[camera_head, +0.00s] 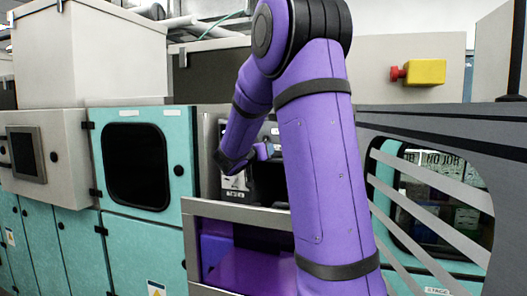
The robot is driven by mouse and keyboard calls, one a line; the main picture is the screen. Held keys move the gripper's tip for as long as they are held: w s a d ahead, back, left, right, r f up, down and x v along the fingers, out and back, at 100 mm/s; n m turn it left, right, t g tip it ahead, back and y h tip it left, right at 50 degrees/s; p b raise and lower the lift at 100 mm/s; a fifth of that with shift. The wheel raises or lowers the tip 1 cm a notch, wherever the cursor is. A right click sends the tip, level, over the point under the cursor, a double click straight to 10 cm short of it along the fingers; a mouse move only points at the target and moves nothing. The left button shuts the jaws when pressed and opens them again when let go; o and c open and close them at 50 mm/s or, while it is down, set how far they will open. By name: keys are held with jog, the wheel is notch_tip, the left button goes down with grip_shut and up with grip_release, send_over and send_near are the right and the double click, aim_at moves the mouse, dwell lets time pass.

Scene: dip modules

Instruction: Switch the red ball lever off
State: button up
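My purple arm reaches up and across the middle of the view, then bends down and away toward a dark recess between the cabinets. The end of my arm, with my gripper (262,151), is small and partly seen in front of a panel with black and white parts (237,178). The fingers are too small to tell whether they are open or shut, or whether they touch anything. I cannot make out a red ball lever; my arm covers part of the panel area where my gripper is.
A yellow box with a red knob (411,73) is on the grey wall at the right. Teal cabinets (146,240) with a dark window stand at the left. A grey-framed purple panel (240,247) lies below my gripper. A slatted window (440,205) is at the right.

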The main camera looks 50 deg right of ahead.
grip_shut()
jog(key=shift+s+a+r+y, duration=0.15)
jog(key=shift+r+y, duration=0.1)
jog(key=shift+y, duration=0.25)
jog(key=shift+w+a+r+y, duration=0.1)
jog(key=shift+r+y, duration=0.15)
jog(key=shift+y, duration=0.25)
jog(key=shift+s+a+r+n+g+y, duration=0.1)
jog(key=shift+r+n+g+y, duration=0.2)
jog(key=shift+y, duration=0.6)
jog(key=shift+s+a+r+n+g+y, duration=0.1)
jog(key=shift+r+n+g+y, duration=0.2)
jog(key=shift+y, duration=0.6)
jog(key=shift+r, duration=0.1)
jog(key=o, duration=0.5)
grip_release()
